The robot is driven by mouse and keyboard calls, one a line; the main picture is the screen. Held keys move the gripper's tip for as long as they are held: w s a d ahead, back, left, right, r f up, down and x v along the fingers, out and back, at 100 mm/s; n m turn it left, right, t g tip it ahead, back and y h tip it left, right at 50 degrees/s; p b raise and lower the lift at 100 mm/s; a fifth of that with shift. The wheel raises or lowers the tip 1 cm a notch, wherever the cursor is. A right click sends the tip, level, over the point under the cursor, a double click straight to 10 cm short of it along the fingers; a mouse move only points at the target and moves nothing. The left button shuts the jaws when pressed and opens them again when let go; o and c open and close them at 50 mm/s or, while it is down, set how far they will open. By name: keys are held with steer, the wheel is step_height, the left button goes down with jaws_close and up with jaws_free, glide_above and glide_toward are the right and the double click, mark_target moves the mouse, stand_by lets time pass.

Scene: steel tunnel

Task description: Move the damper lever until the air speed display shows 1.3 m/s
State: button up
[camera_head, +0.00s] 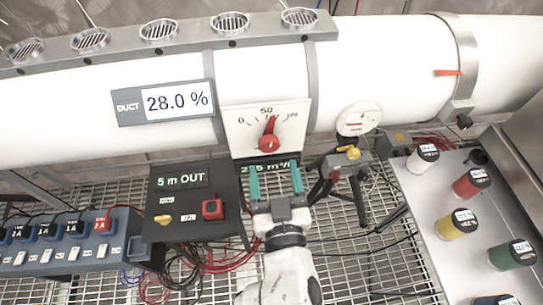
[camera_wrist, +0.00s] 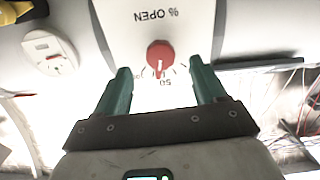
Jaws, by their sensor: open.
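The damper lever (camera_head: 269,135) is red, with a round hub and a short arm pointing up, slightly right, near the 50 mark of its white scale plate (camera_head: 240,128). In the wrist view the lever (camera_wrist: 160,58) shows ahead of and between my fingers, with "% OPEN" upside down above it. The green-lit air speed display (camera_head: 284,165) sits under the plate; my fingers partly cover it, and I read about 2, a hidden digit, 5 m/s. My gripper (camera_head: 275,168) has teal fingers, is open and empty, and is just below the lever, apart from it. It also shows in the wrist view (camera_wrist: 160,82).
A DUCT display (camera_head: 163,103) reads 28.0 %. A round gauge (camera_head: 358,119) and a yellow-handled valve (camera_head: 348,152) stand right of the plate. A black box (camera_head: 185,205) reading "5 m OUT" is at left. A tray (camera_head: 425,200) with several coloured canisters is at right.

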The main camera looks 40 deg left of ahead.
steer(key=shift+v, duration=2.55)
steer(key=w+d+f+m+h, duration=0.2)
steer(key=d+f+h, duration=0.2)
steer(key=d, duration=0.4)
steer(key=w+d+f+m+g+h, duration=0.1)
steer(key=w+d+f+m+h, duration=0.25)
steer(key=d, duration=0.55)
steer(key=w+d+f+m+h, duration=0.2)
steer(key=d+f+h, duration=0.2)
steer(key=d, duration=0.4)
steer(key=s+d+f+m+g+h, duration=0.1)
steer(key=s+d+f+g, duration=0.2)
steer(key=s+d, duration=0.5)
steer(key=s+d+f+m+g+h, duration=0.1)
steer(key=s+d+f+g, duration=0.3)
steer(key=s+d, duration=0.5)
steer(key=m+g, duration=0.1)
steer(key=g, duration=0.1)
steer(key=shift+s+g, duration=0.3)
steer(key=shift+s, duration=0.05)
steer(key=shift+d+m+h, duration=0.15)
steer(key=shift+m+h, duration=0.1)
